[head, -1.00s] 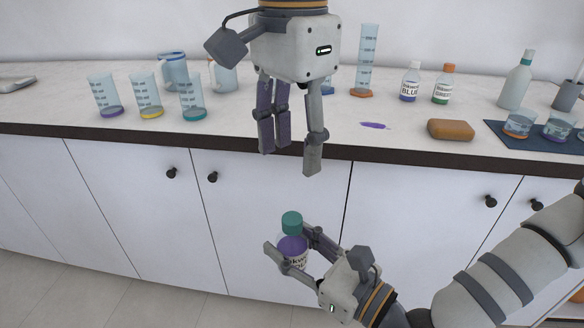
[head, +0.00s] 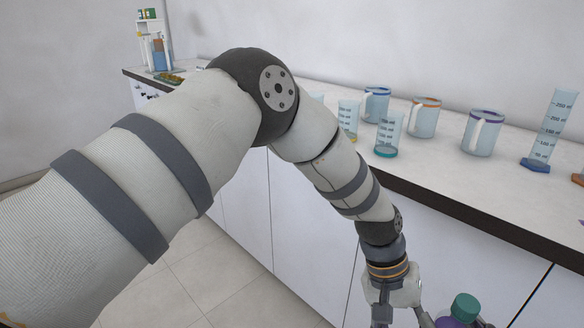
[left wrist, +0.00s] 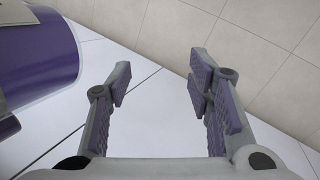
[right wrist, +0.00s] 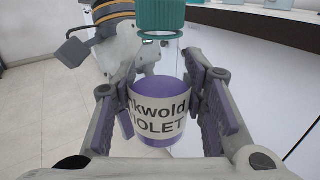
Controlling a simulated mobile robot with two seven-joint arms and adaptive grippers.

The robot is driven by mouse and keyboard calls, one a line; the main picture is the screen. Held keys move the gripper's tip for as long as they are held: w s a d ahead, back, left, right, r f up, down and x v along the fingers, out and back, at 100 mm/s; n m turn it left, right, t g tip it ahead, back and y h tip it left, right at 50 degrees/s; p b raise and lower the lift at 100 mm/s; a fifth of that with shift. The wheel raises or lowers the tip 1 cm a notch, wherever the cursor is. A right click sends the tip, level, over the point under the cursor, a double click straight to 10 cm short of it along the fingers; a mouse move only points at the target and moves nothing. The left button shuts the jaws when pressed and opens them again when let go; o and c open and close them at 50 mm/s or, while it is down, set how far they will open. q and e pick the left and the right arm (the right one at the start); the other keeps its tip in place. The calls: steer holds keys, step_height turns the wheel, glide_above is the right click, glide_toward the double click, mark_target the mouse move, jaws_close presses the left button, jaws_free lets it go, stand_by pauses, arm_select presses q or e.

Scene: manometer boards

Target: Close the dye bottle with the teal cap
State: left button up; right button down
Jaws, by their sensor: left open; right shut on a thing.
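The dye bottle (right wrist: 158,115) has violet contents and a white label reading VIOLET. In the right wrist view it stands upright between the fingers of my right gripper (right wrist: 160,90), which is shut on it. The teal cap (right wrist: 160,17) sits at the top of the bottle's clear neck; I cannot tell how tightly. In the head view the cap (head: 465,307) and part of the bottle show at the bottom edge, most of my right gripper cut off. My left gripper (left wrist: 155,78) is open and empty, beside the bottle (left wrist: 40,65), not touching the cap.
The counter (head: 450,190) runs along the wall behind, with white cabinet fronts below it. Beakers, mugs such as the orange-rimmed one (head: 425,117), and a tall graduated cylinder (head: 550,130) stand on it. The bottle is held in front of the cabinets, above the tiled floor (head: 215,285).

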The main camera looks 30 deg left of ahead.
steer(key=shift+s+d+r, duration=0.1)
steer(key=shift+s+r, duration=0.1)
steer(key=shift+r, duration=0.05)
arm_select(q)
steer(key=s+a+f+y, duration=0.2)
steer(key=s+a+f, duration=1.05)
steer(key=s, duration=0.35)
steer(key=s+a+y, duration=0.1)
steer(key=s+a, duration=0.3)
steer(key=s, duration=0.3)
steer(key=s+a+y, duration=0.1)
steer(key=s+a, duration=0.4)
steer(key=s, duration=0.3)
steer(key=shift+s+a+y, duration=0.2)
steer(key=shift+s+y, duration=0.1)
steer(key=shift+r, duration=0.1)
